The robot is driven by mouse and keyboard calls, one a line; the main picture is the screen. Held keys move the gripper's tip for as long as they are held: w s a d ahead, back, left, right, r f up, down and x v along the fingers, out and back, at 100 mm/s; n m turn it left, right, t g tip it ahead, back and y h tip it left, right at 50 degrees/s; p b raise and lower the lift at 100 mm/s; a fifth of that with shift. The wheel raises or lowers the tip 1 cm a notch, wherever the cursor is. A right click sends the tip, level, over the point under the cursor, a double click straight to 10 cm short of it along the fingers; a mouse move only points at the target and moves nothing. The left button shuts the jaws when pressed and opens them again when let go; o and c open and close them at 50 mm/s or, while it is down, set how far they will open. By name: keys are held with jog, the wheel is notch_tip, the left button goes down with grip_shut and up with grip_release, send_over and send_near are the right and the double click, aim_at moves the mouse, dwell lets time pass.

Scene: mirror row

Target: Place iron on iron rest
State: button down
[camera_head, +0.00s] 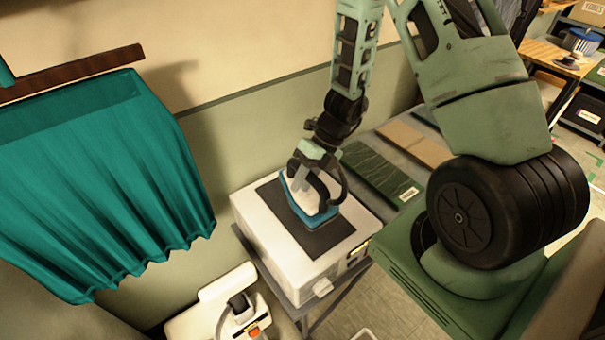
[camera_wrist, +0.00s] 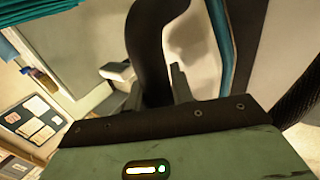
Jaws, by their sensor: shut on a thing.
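The iron (camera_head: 311,208) has a white body, a blue base edge and a dark handle. My gripper (camera_head: 316,178) is shut on the handle from above. The iron is over the dark pad (camera_head: 318,242) on top of a white box-like unit (camera_head: 268,236), which seems to be the iron rest. I cannot tell whether the base touches the pad or hovers just above it. In the wrist view, the dark handle (camera_wrist: 152,45) passes between my gripper's fingers (camera_wrist: 160,88), and the white and teal body (camera_wrist: 242,40) fills the right side.
The white unit stands on a grey table (camera_head: 388,150) against the wall. A dark green board (camera_head: 382,172) and a tan board (camera_head: 415,145) lie behind it. A teal curtain (camera_head: 95,185) hangs at left. A white machine (camera_head: 222,308) stands at the lower left.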

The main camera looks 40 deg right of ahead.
jog(key=shift+f+p, duration=0.3)
jog(key=shift+f, duration=1.8)
jog(key=shift+f, duration=0.2)
jog(key=c, duration=1.2)
grip_release()
jog(key=shift+r, duration=0.15)
jog(key=b+v, duration=0.2)
jog(key=v, duration=0.9)
notch_tip(320, 180, up, 6)
jog(key=n+g, duration=0.2)
jog(key=n, duration=0.8)
send_over(300, 200)
jog(key=s+a, duration=0.2)
jog(key=s+a+r+n+h, duration=0.4)
jog(key=a+n, duration=0.3)
jog(key=n, duration=0.4)
jog(key=s+a+r+n+t+h, duration=0.1)
jog(key=s+a+r+n, duration=0.1)
jog(key=s+n, duration=0.4)
jog(key=s+a+r+n+t+h, duration=0.1)
jog(key=s+a+r+n, duration=0.2)
jog(key=n, duration=1.3)
jog(key=s+a, duration=0.2)
jog(key=s, duration=0.1)
jog(key=shift+a+n, duration=0.3)
jog(key=shift+n, duration=0.1)
